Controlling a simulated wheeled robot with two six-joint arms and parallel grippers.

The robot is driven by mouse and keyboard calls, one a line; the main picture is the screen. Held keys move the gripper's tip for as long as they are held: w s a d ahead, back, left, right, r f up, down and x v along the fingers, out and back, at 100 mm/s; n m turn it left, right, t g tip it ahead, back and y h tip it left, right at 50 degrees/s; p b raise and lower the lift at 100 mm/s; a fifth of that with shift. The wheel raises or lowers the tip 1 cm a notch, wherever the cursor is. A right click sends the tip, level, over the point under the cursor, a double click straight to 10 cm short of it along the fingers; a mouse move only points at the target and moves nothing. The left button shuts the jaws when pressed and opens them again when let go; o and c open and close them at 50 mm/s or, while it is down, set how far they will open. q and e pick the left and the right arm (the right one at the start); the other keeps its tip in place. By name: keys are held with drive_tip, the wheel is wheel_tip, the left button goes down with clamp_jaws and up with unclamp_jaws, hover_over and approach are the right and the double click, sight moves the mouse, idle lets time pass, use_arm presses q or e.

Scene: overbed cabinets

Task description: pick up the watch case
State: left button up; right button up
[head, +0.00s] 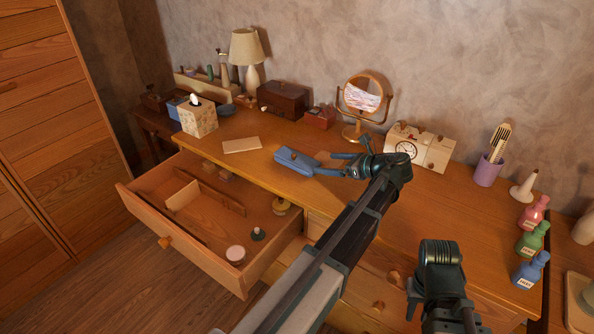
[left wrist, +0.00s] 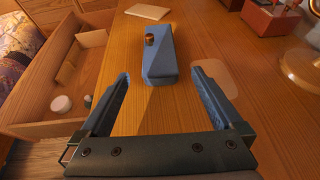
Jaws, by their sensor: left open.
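The watch case appears to be the blue oblong case (head: 297,160) lying on the wooden dresser top. In the left wrist view the blue case (left wrist: 160,62) lies ahead, with a small round gold-brown piece on it. My left gripper (head: 326,163) is open, close to the case's right end. In the left wrist view the tips of my left gripper (left wrist: 161,75) stand apart to either side of the case's near end, and nothing is gripped. Part of my right arm shows at the lower right; whether its gripper (head: 440,310) is open is unclear.
An open drawer (head: 270,238) with small jars juts out at the front left. A beige pad (head: 241,145) and tissue box (head: 198,118) lie left of the case. A round mirror (head: 362,97), brown box (head: 283,100) and clock radio (head: 419,148) stand behind.

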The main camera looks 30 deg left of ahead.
sight(302, 160)
use_arm(q)
drive_tip(key=b+x, duration=0.3)
drive_tip(key=x, duration=0.5)
drive_tip(key=shift+a+f, duration=0.1)
drive_tip(key=shift+a, duration=0.2)
drive_tip(key=b+x, duration=0.1)
drive_tip(key=x, duration=0.4)
drive_tip(key=shift+a+b, duration=0.2)
drive_tip(key=shift+b, duration=0.2)
drive_tip(key=shift+r, duration=0.25)
drive_tip(key=shift+c, duration=0.2)
clamp_jaws()
